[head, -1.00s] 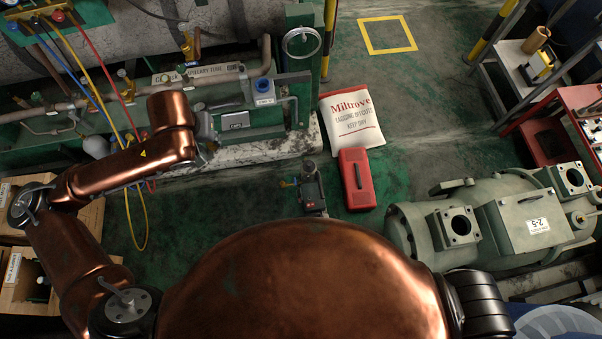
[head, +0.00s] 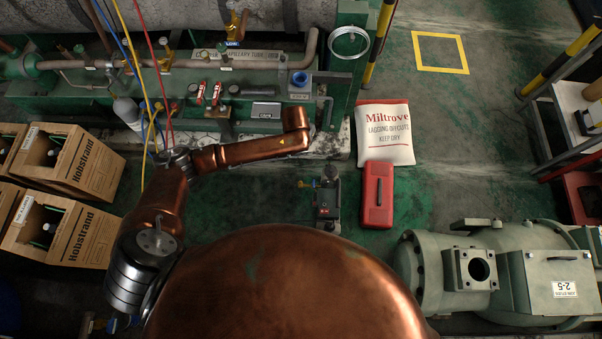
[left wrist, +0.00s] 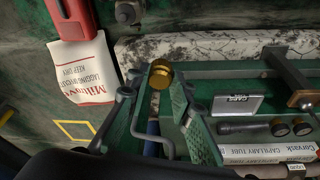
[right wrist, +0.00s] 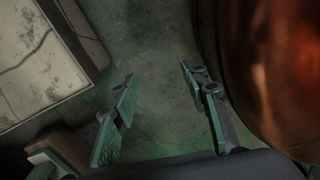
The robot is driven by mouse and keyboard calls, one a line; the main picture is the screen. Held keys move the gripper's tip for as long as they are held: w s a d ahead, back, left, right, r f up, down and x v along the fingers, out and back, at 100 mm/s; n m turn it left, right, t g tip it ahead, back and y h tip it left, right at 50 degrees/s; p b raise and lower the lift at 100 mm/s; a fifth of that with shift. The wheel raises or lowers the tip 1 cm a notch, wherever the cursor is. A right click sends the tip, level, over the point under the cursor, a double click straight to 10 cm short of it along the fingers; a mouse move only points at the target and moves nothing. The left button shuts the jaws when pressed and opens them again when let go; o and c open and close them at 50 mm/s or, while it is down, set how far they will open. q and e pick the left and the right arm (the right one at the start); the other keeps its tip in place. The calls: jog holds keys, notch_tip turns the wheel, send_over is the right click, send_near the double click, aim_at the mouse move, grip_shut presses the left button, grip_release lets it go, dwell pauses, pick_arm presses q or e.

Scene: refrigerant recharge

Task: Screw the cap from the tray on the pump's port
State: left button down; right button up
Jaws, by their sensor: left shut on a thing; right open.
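A brass cap (left wrist: 160,76) shows between the fingertips of my left gripper (left wrist: 158,82) in the left wrist view; the gripper is shut on it. In the head view this gripper is hidden below my copper wrist. My right gripper (right wrist: 157,82) is open and empty above the floor.
A red case (head: 378,195) and a white Miltrove bag (head: 386,134) lie right of the pump. A large grey-green compressor (head: 500,270) stands at the right. Hobstrand cartons (head: 85,165) stand at the left. Coloured hoses (head: 150,95) hang before the bench.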

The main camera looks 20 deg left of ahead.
pick_arm(q)
notch_tip(320, 180, down, 15)
jog(key=s+m+b, duration=0.1)
jog(key=s+b, duration=0.1)
jog(key=m, duration=0.2)
send_over(301, 182)
notch_tip(301, 182, down, 9)
jog(key=f+b, duration=0.2)
jog(key=b, duration=0.1)
jog(key=shift+s+a+f+h, duration=0.2)
jog(key=shift+s+f+h, duration=0.05)
jog(key=shift+f+h, duration=0.15)
jog(key=shift+f+b, duration=0.65)
jog(key=shift+f, duration=0.1)
jog(key=shift+f+b, duration=0.85)
jog(key=shift+f, duration=0.25)
jog(key=shift+r, duration=0.2)
pick_arm(e)
jog(key=w+a+r, duration=0.3)
jog(key=w+r, duration=0.9)
jog(key=r, duration=0.3)
jog(key=shift+a+y, duration=0.15)
jog(key=shift+y, duration=0.15)
pick_arm(q)
jog(key=shift+s+p, duration=0.1)
jog(key=shift+p, duration=0.6)
pick_arm(e)
jog(key=shift+w+r, duration=0.25)
jog(key=shift+r, duration=0.4)
